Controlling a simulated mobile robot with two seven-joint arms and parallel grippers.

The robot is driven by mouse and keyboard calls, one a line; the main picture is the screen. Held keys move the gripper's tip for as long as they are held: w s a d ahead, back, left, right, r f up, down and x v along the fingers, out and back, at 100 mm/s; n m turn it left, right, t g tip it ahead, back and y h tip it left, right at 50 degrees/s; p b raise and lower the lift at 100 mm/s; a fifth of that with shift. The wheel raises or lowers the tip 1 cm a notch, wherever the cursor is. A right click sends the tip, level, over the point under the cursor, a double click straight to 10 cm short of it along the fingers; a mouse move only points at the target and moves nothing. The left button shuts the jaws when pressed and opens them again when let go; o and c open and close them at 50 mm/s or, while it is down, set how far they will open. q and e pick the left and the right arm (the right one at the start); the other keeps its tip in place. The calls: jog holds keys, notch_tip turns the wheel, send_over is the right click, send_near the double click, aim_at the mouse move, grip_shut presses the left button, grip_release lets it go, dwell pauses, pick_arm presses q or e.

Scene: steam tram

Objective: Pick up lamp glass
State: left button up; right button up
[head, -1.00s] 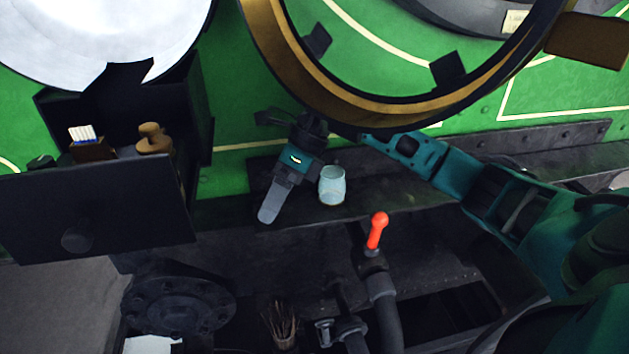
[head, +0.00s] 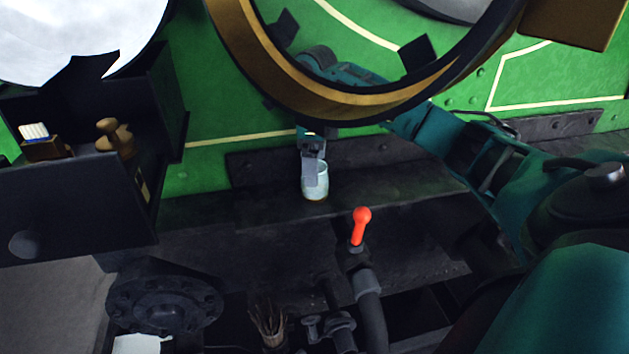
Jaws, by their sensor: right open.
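The lamp glass (head: 316,194) is a pale, bluish, translucent open-topped jar. It stands upright on a dark ledge (head: 390,187) below the green panel. My right gripper (head: 314,180) points down at the glass, with one grey finger in front of its left part and upper wall. The other finger is hidden, so I cannot tell whether it is inside or behind the glass, or whether they touch. The right gripper is open. My left gripper is not in view.
A brass-rimmed ring (head: 232,50) hangs close above, partly hiding my right arm. A red-knobbed lever (head: 361,222) rises just right of and below the glass.

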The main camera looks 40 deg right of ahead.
notch_tip(320, 180, down, 5)
jog(key=shift+s+a+f, duration=0.1)
jog(key=shift+s, duration=0.05)
jog(key=shift+c, duration=0.3)
jog(key=c, duration=1)
jog(key=shift+c, duration=0.2)
jog(key=shift+r, duration=0.2)
